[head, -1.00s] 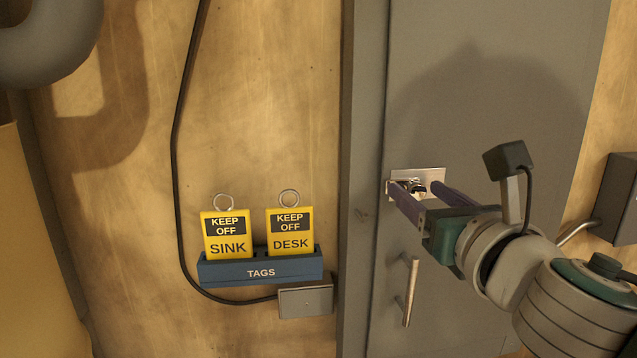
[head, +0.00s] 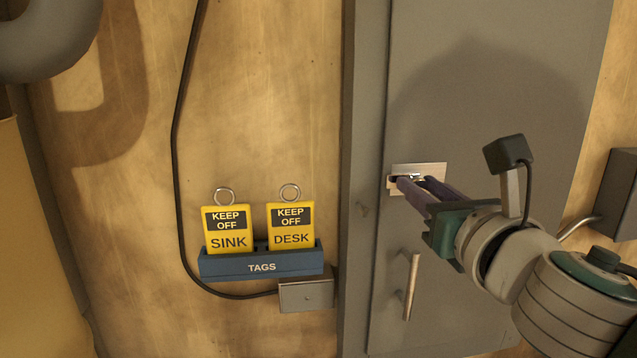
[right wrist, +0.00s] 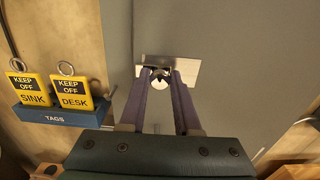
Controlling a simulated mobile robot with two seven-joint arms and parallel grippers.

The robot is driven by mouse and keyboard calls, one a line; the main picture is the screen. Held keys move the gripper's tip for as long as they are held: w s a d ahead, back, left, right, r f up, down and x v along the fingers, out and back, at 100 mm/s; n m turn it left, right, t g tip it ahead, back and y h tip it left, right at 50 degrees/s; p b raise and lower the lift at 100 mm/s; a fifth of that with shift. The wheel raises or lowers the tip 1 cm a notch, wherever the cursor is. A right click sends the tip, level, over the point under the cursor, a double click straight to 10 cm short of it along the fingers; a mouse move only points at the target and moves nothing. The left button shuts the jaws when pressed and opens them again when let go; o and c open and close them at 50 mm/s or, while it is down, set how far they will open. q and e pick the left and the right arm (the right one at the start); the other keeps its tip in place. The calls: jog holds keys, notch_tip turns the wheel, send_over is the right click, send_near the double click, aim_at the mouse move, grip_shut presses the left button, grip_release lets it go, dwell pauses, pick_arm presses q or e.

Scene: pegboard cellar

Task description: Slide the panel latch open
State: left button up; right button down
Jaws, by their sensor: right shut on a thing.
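The panel latch (head: 436,172) is a small metal plate with a bolt or knob, mounted on the grey panel door (head: 480,95) near its left edge. My right gripper (head: 412,181) is at the latch, its purple fingers shut on the latch knob. In the right wrist view the latch plate (right wrist: 186,72) lies just beyond the fingertips, and the dark knob (right wrist: 159,74) sits between them. The fingers hide part of the latch in the head view. My left gripper is not in view.
A vertical door handle (head: 411,287) is below my right gripper. A blue tag rack (head: 262,266) holds yellow SINK (head: 229,229) and DESK (head: 291,227) tags on the wooden wall. A grey box (head: 306,295) with a cable sits below. Another grey box (head: 620,195) is at right.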

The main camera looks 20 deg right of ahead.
dwell(0.8)
jog(key=shift+s+d, duration=0.2)
jog(key=shift+d, duration=0.65)
jog(key=shift+s+d, duration=0.2)
jog(key=shift+d, duration=0.65)
jog(key=c, duration=0.6)
grip_release()
jog(key=b+v, duration=0.3)
jog(key=v, duration=0.7)
jog(key=shift+d, duration=0.1)
